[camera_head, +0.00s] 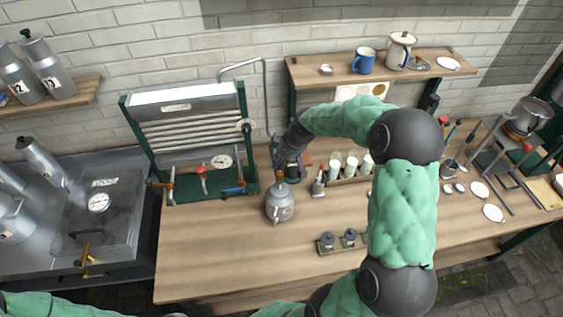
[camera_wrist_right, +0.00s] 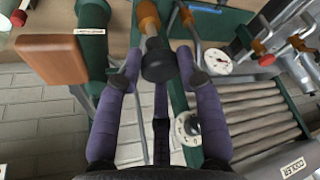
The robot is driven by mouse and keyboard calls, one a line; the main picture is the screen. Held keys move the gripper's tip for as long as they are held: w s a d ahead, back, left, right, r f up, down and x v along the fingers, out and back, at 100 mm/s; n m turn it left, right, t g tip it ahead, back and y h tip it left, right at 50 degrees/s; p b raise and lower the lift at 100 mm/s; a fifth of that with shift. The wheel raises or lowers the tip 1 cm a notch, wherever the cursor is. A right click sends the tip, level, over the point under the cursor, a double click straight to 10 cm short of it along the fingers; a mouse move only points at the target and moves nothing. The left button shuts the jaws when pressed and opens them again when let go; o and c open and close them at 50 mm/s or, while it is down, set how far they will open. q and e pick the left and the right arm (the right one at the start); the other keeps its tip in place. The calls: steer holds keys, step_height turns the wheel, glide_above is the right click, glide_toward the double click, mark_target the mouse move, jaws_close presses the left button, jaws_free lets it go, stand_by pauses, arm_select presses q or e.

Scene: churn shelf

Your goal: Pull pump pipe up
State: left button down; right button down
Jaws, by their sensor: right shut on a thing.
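My right gripper (camera_head: 287,158) reaches down at the green pump stand beside the cooler. In the right wrist view its purple fingers (camera_wrist_right: 158,74) are closed around a dark round end (camera_wrist_right: 158,64) with an orange collar (camera_wrist_right: 148,20), which looks like part of the pump pipe. A green cylinder (camera_wrist_right: 92,15) with a small label and a wooden block (camera_wrist_right: 52,60) lie beside it in that view. How far the pipe is raised cannot be told, as the gripper and arm hide much of it. My left gripper is out of view.
The ribbed cooler (camera_head: 190,120) with taps and a dial stands left. Milk glasses (camera_head: 350,166) sit right, partly behind my arm. The table front (camera_head: 205,255) is clear.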

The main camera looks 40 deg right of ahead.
step_height(320, 180, up, 18)
steer(key=p, duration=0.5)
steer(key=shift+w+d+r, duration=0.1)
steer(key=shift+w+r, duration=0.05)
steer(key=c, duration=0.8)
jaws_free()
steer(key=shift+a, duration=0.2)
steer(key=v, duration=1.2)
